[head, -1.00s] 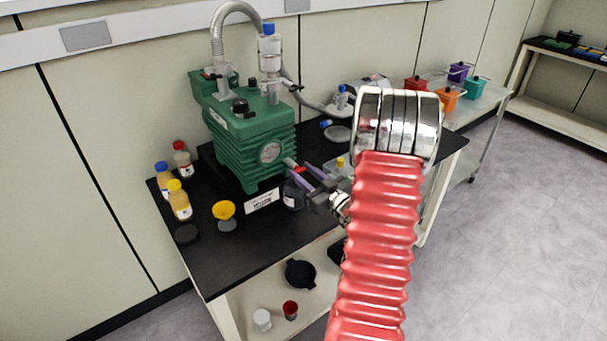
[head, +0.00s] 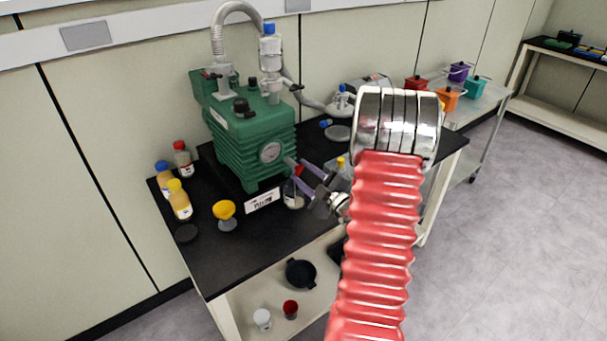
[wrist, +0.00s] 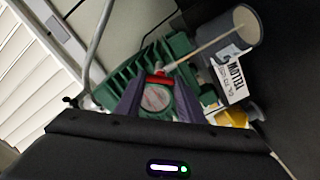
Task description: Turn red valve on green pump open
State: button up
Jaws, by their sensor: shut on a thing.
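The green pump (head: 250,140) stands on the black bench top, with a round gauge (head: 270,152) on its front face. The red valve (head: 299,170) is a small red handle at the pump's lower right front. It also shows in the wrist view (wrist: 158,80), with a pale stem running to the upper right. My gripper (head: 297,172) has purple fingers, one on each side of the red valve, and is shut on it. In the wrist view the fingertips (wrist: 160,80) flank the red handle, with the gauge behind. The fingers partly hide the valve.
A bottle (head: 293,196) stands close below my gripper. A white label sign (head: 262,201) and a yellow-topped item (head: 224,210) are in front of the pump. Several bottles (head: 180,200) stand at the left. A grey hose (head: 235,8) arches above the pump.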

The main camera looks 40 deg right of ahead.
jog(key=n, duration=0.4)
jog(key=shift+a+f+n, duration=0.15)
jog(key=shift+a+n, duration=0.1)
jog(key=shift+n, duration=0.05)
jog(key=shift+a+f+n, duration=0.1)
jog(key=shift+f+n, duration=0.05)
jog(key=shift+n, duration=1.55)
jog(key=o, duration=1.1)
jog(key=shift+c, duration=0.2)
jog(key=shift+d, duration=0.2)
jog(key=s+a, duration=0.1)
jog(key=s, duration=1.2)
jog(key=shift+s+a, duration=0.35)
